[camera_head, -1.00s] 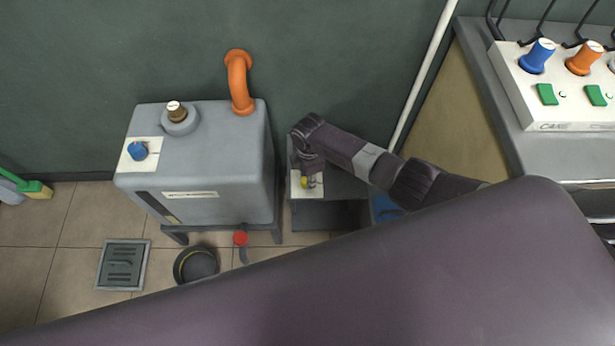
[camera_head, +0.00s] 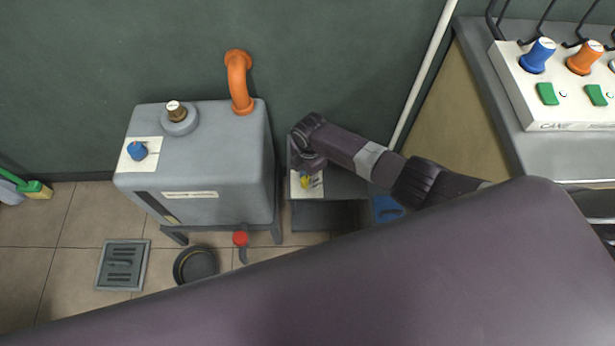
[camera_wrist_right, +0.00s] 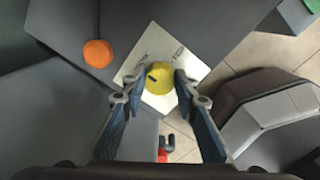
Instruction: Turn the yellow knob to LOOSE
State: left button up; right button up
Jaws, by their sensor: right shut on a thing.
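The yellow knob (camera_head: 304,182) sits on a white plate on a low grey unit, right of the grey tank. In the right wrist view the yellow knob (camera_wrist_right: 159,76) is round, with a dark mark towards its left side. The white plate (camera_wrist_right: 160,104) under it bears small dark lettering that I cannot read. My right gripper (camera_wrist_right: 157,84) is shut on the knob, one finger on each side. In the head view my right gripper (camera_head: 309,180) is mostly hidden by its own wrist. My left gripper is not in view.
The grey tank (camera_head: 225,190) stands close left, with an orange pipe (camera_head: 239,82), a blue knob (camera_head: 137,151) and a red valve handle (camera_head: 240,238). A black bowl (camera_head: 196,265) is on the floor. A control panel (camera_head: 535,80) stands at the right.

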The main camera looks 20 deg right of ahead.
jog(key=o, duration=1.2)
jog(key=shift+c, duration=0.2)
jog(key=shift+r, duration=0.1)
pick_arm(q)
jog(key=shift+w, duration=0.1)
pick_arm(e)
notch_tip(320, 180, up, 12)
jog(key=shift+s, duration=0.2)
